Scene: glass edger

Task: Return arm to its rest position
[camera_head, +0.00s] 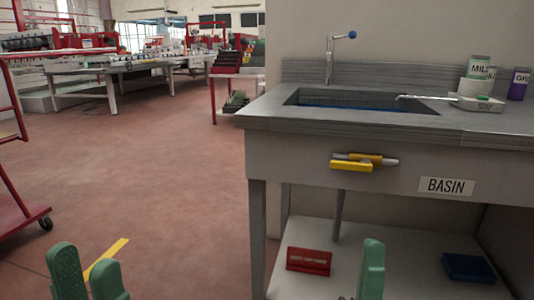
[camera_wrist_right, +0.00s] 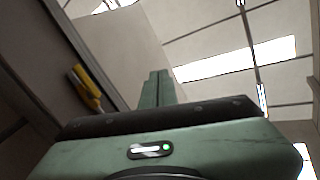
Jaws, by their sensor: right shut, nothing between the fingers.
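My left gripper (camera_head: 85,262) is at the bottom left of the head view. Its two green fingers stand apart with nothing seen between them. My right gripper (camera_head: 373,248) is at the bottom of the head view, in front of the basin's lower shelf. In the right wrist view its green fingers (camera_wrist_right: 157,86) are together, pointing up towards the ceiling, with nothing between them. Most of both arms is out of view.
The basin counter (camera_head: 400,124) stands at the right, with a yellow tool (camera_head: 352,164) on its front, also in the wrist view (camera_wrist_right: 86,88). Red (camera_head: 309,261) and blue (camera_head: 468,267) boxes lie on the lower shelf (camera_head: 410,278). A red cart (camera_head: 22,215) stands left; the floor between is clear.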

